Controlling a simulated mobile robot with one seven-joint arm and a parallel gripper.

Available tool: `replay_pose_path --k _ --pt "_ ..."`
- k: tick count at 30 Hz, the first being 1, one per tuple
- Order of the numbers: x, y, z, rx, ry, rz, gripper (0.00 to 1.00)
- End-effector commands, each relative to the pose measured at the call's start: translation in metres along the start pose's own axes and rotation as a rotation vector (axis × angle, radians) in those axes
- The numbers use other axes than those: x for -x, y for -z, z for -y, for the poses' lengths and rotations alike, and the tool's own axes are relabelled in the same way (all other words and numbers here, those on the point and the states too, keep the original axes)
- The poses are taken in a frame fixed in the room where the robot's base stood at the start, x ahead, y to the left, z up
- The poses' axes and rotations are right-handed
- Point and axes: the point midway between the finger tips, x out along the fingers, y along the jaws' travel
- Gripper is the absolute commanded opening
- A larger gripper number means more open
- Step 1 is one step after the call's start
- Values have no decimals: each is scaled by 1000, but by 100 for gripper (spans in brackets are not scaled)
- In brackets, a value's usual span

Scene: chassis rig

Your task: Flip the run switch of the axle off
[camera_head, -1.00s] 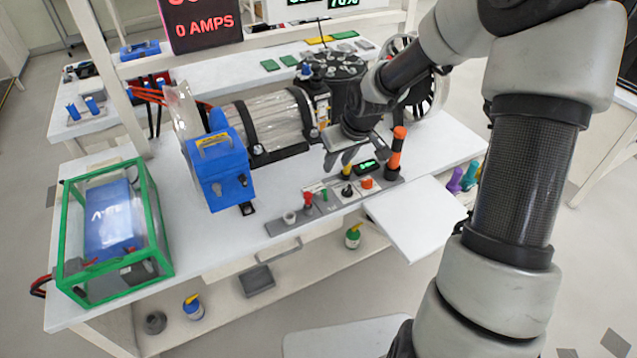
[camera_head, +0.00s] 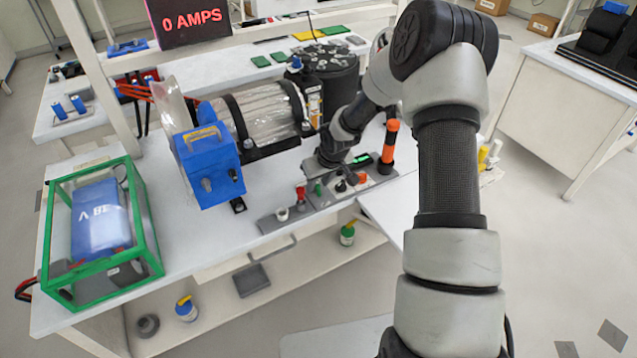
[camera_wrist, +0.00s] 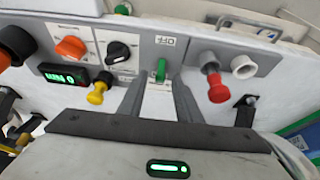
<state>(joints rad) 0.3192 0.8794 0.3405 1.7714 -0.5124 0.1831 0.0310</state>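A grey control panel (camera_head: 268,224) lies along the front of the bench. A small green toggle switch (camera_wrist: 161,69) stands on its white plate, with a label beyond it; it also shows in the head view (camera_head: 318,188). My gripper (camera_wrist: 157,84) is open, its two fingers apart, with the green switch at the gap between the fingertips. I cannot tell whether a finger touches it. A red knob (camera_wrist: 214,85) and white knob (camera_wrist: 243,66) are on the other.
An orange-and-black post (camera_head: 390,141) stands at the panel's right end, near my arm. A blue box (camera_head: 209,166) and a clear-covered cylinder (camera_head: 268,115) stand behind. A green-framed case (camera_head: 143,228) is at left. A red display (camera_head: 190,18) reads 0 AMPS.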

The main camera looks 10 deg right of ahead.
Motion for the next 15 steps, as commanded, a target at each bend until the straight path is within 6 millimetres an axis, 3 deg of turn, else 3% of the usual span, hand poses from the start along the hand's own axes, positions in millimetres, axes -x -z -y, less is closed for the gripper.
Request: replay_pose_path --k 8,13,15 --pt "-1 0 0 0 -1 0 31" --pt "-1 0 0 0 0 0 3" --pt "-1 0 0 0 0 0 0"
